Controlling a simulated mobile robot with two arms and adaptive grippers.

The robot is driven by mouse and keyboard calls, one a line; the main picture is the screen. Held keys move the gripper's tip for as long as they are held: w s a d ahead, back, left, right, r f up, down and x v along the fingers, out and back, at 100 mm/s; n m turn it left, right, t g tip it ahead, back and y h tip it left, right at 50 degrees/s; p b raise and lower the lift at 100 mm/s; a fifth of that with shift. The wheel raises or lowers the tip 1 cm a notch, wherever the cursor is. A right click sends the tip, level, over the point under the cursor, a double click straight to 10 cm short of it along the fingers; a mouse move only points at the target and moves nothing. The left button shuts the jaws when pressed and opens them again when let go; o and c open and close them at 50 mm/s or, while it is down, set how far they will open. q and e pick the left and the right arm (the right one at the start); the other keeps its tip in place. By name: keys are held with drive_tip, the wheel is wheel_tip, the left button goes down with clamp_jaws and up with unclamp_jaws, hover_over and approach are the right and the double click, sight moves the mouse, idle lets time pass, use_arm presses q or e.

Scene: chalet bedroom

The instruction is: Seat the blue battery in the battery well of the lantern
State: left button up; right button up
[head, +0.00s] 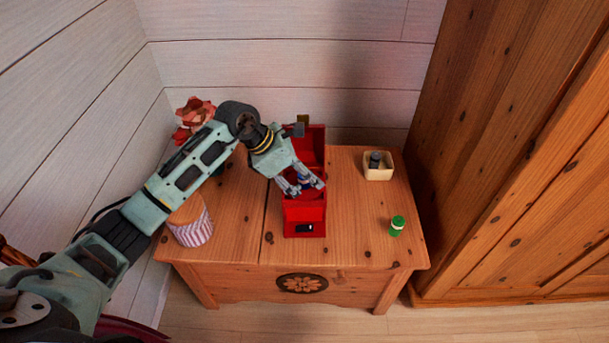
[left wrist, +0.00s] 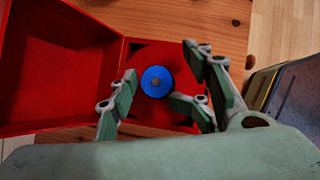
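The red lantern (head: 304,215) lies on the wooden chest with its lid (head: 312,145) open; its red interior also shows in the left wrist view (left wrist: 60,70). The blue battery (left wrist: 157,82) shows end-on as a round blue disc with a small terminal, upright over or in the lantern's round red well. How deep it sits I cannot tell. My left gripper (head: 303,184) is above the lantern, and its fingers (left wrist: 155,95) are spread around the battery with visible gaps. In the head view the fingers mostly hide the battery. My right gripper is not in view.
A green battery-like cylinder (head: 397,226) stands at the chest's right front. A cream box (head: 378,173) with a dark item is behind it. A striped jar (head: 193,230) and red flowers (head: 192,118) are at the left. A wardrobe (head: 500,150) rises at the right.

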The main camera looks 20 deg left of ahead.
use_arm(q)
drive_tip(key=shift+s+a+f, duration=0.25)
drive_tip(key=shift+a+f, duration=0.1)
drive_tip(key=shift+a, duration=0.1)
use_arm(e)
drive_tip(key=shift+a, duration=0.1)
use_arm(q)
drive_tip(key=shift+a+r+p, duration=0.3)
drive_tip(key=shift+r+p, duration=0.4)
drive_tip(key=shift+r, duration=0.25)
drive_tip(key=p+v, duration=0.1)
drive_tip(key=v, duration=1)
drive_tip(key=shift+d+r, duration=0.2)
drive_tip(key=shift+r, duration=0.05)
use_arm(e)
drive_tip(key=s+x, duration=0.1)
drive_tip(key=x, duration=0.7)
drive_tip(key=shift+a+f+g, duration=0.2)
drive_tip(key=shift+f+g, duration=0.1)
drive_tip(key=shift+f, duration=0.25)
use_arm(q)
drive_tip(key=shift+w, duration=0.1)
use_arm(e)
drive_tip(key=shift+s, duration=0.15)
